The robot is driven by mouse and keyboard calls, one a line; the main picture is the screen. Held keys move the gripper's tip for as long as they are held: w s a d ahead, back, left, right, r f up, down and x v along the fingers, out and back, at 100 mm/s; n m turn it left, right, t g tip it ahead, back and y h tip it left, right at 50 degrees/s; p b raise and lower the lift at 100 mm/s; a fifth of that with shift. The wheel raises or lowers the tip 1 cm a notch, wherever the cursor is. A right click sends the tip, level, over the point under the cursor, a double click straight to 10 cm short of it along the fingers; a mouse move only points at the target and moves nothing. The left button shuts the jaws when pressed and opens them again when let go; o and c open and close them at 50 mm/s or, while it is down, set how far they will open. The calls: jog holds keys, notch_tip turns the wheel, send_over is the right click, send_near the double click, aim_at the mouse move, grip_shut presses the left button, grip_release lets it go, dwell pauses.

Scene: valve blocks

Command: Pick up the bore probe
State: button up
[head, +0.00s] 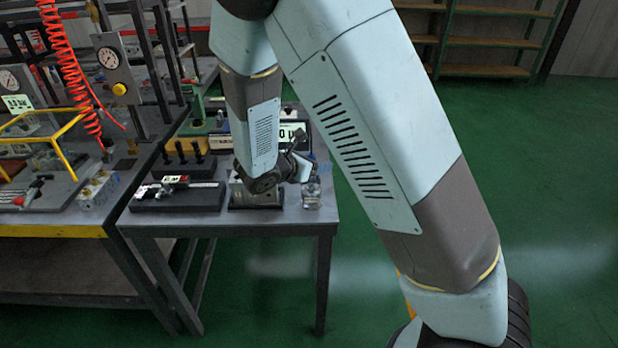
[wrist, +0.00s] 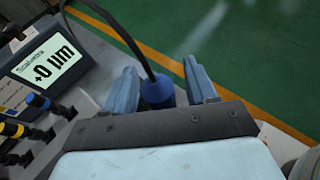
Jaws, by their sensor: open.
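The bore probe (wrist: 156,91) shows in the wrist view as a dark blue rounded handle with a black cable rising from its top. It stands between the two blue fingers of my gripper (wrist: 161,88). The fingers are open, with a visible gap on the right and a smaller one on the left. The probe's lower part is hidden behind the gripper body. In the head view my gripper (head: 299,165) is over the right end of the small grey table (head: 270,222), and I cannot make out the probe clearly there.
A gauge readout (wrist: 48,65) showing +0 µm is left of my gripper, with several dark-handled tools (wrist: 22,130) below it. In the head view a black tray (head: 178,198) lies left of my wrist. Green floor (head: 560,190) is open to the right.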

jog(key=shift+c, duration=0.2)
grip_shut()
jog(key=shift+r, duration=0.1)
